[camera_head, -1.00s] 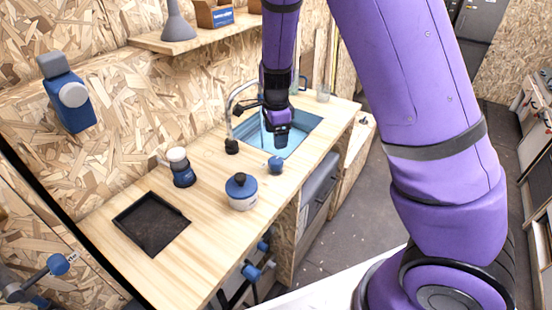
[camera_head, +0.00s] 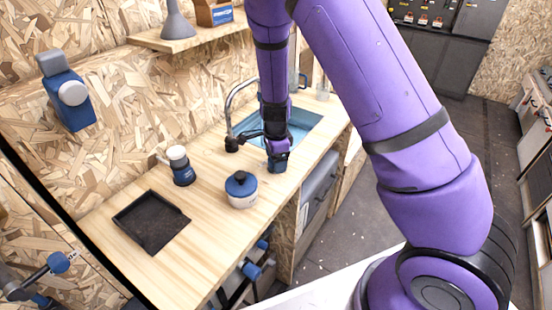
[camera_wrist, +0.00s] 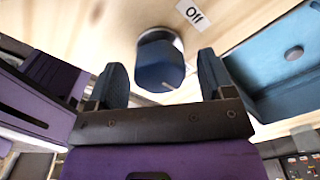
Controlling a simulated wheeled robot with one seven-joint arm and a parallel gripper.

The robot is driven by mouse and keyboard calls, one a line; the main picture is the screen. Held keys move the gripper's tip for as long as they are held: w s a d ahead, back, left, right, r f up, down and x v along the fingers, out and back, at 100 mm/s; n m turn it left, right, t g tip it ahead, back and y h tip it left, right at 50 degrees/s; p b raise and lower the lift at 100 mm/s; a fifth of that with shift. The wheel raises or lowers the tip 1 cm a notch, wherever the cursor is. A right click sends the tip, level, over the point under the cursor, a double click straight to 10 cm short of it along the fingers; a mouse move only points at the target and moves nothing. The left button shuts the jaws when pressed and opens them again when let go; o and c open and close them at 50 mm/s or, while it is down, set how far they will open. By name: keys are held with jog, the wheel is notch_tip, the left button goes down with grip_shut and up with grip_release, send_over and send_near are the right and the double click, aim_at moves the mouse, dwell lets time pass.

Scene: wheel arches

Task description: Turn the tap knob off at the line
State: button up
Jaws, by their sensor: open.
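The tap knob (camera_wrist: 160,65) is a blue faceted knob on a pale round base, with a small light line on its near face. A white "Off" label (camera_wrist: 194,14) lies on the wooden counter beyond it, slightly right. In the head view the knob (camera_head: 277,166) sits in front of the sink, partly covered by my gripper (camera_head: 278,152). In the wrist view my gripper (camera_wrist: 161,78) is open, with one dark blue finger on each side of the knob and visible gaps between. I cannot tell how deep the fingers reach along it.
A blue-lidded pot (camera_head: 241,190), a blue and white canister (camera_head: 181,165) and a black tray (camera_head: 150,222) stand on the counter to the left. The counter's front edge is close.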

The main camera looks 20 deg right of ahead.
jog(key=c, duration=0.9)
jog(key=shift+n, duration=0.4)
jog(key=n, duration=0.8)
jog(key=shift+w, duration=0.1)
jog(key=n, duration=0.9)
jog(key=shift+a, duration=0.15)
